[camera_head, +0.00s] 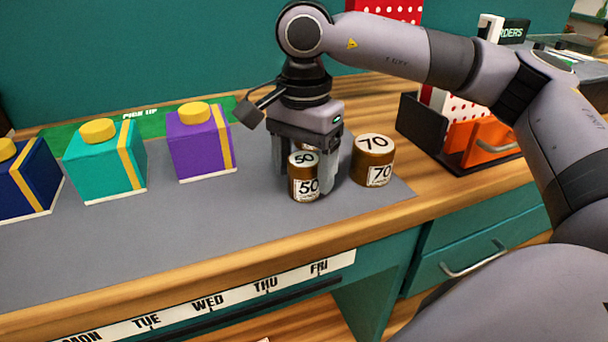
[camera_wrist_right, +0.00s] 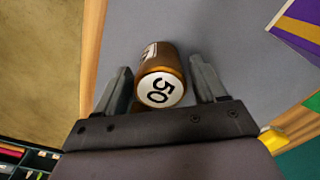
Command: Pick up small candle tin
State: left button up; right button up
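The small candle tin (camera_head: 305,184) is brown-gold with white "50" labels on its lid and side. It stands upright on the grey mat near the counter's front edge. My right gripper (camera_head: 306,182) points down over it, with one finger on each side. In the right wrist view the tin (camera_wrist_right: 160,88) lies between the two fingers (camera_wrist_right: 160,84), with gaps showing on both sides, so the gripper looks open. A bit of another brown and white object shows just behind the tin, mostly hidden. My left gripper is not in view.
A larger "70" tin (camera_head: 372,160) stands close right of the gripper. Purple (camera_head: 200,148), teal (camera_head: 104,162) and dark blue (camera_head: 26,185) boxes stand to the left. An orange holder (camera_head: 478,140) is at the right. The front-left mat (camera_head: 150,238) is clear.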

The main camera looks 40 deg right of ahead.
jog(key=c, duration=0.8)
